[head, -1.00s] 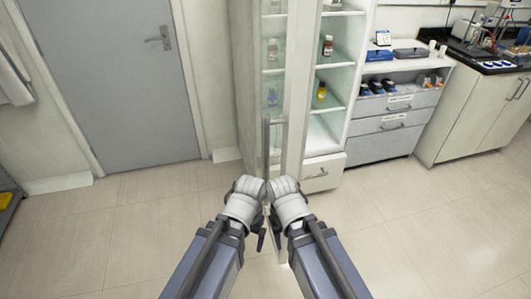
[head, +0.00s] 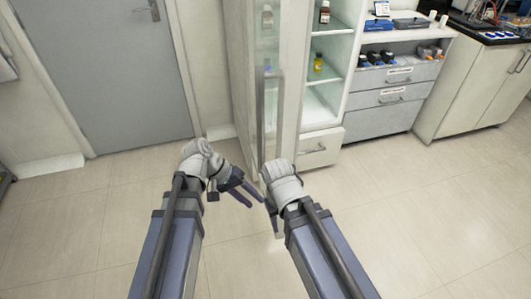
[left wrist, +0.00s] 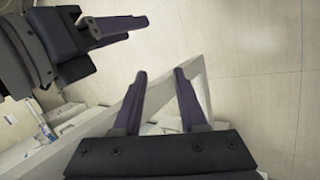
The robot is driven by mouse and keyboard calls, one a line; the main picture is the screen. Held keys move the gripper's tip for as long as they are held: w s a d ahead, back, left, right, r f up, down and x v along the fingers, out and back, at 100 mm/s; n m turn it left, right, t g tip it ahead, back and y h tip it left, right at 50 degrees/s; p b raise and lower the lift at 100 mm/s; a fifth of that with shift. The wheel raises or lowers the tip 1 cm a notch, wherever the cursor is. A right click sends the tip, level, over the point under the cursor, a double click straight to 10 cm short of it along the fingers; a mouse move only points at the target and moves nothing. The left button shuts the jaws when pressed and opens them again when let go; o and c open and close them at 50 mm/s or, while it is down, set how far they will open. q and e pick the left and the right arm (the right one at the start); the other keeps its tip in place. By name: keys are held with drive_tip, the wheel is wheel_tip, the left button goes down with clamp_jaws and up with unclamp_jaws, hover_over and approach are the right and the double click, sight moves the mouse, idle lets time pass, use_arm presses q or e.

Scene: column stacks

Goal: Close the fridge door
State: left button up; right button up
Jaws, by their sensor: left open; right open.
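The fridge door (head: 288,110) stands swung out toward me, seen nearly edge-on, with a tall vertical handle (head: 261,120) on its left face. The fridge (head: 322,112) behind it shows open shelves. My left gripper (head: 256,202) is open and empty, low and left of the door's lower part. My right gripper (head: 274,220) is open at the foot of the door, close to its near edge; contact cannot be told. In the left wrist view, the left fingers (left wrist: 160,73) are spread with the pale door frame (left wrist: 133,105) beyond them. The right gripper (left wrist: 110,32) shows at upper left.
A grey room door (head: 105,70) is at the left. A drawer cabinet (head: 390,93) and a counter cabinet (head: 470,90) stand right of the fridge. Bottles (head: 318,65) sit on the fridge shelves. The tiled floor (head: 430,220) in front is clear.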

use_arm(q)
drive_tip(key=w+a+t+h+b, duration=0.1)
drive_tip(key=w+h, duration=0.1)
drive_tip(key=w+a+r+n+h+b, duration=0.1)
drive_tip(key=w+a+h+b, duration=0.1)
drive_tip(key=w+a+r+n+t+h+b, duration=0.1)
drive_tip(key=w+h, duration=0.1)
drive_tip(key=w, duration=0.1)
drive_tip(key=shift+a+r+t+b, duration=0.15)
drive_tip(key=shift+a+t+b, duration=0.05)
drive_tip(key=shift+t+b, duration=0.1)
drive_tip(key=c, duration=0.4)
drive_tip(key=w+a+r+h, duration=0.1)
drive_tip(key=r, duration=0.1)
drive_tip(key=a+r+t+h, duration=0.1)
drive_tip(key=a+r+h, duration=0.1)
drive_tip(key=r, duration=0.1)
drive_tip(key=w+a+r+n+t+h, duration=0.1)
drive_tip(key=r, duration=0.2)
drive_tip(key=shift+w+a+b, duration=0.35)
drive_tip(key=shift+a+b, duration=0.05)
clamp_jaws()
drive_tip(key=x, duration=1.4)
drive_tip(key=shift+r, duration=0.3)
use_arm(e)
wheel_tip(320, 180, down, 7)
drive_tip(key=shift+f, duration=0.2)
use_arm(q)
drive_tip(key=shift+d, duration=0.15)
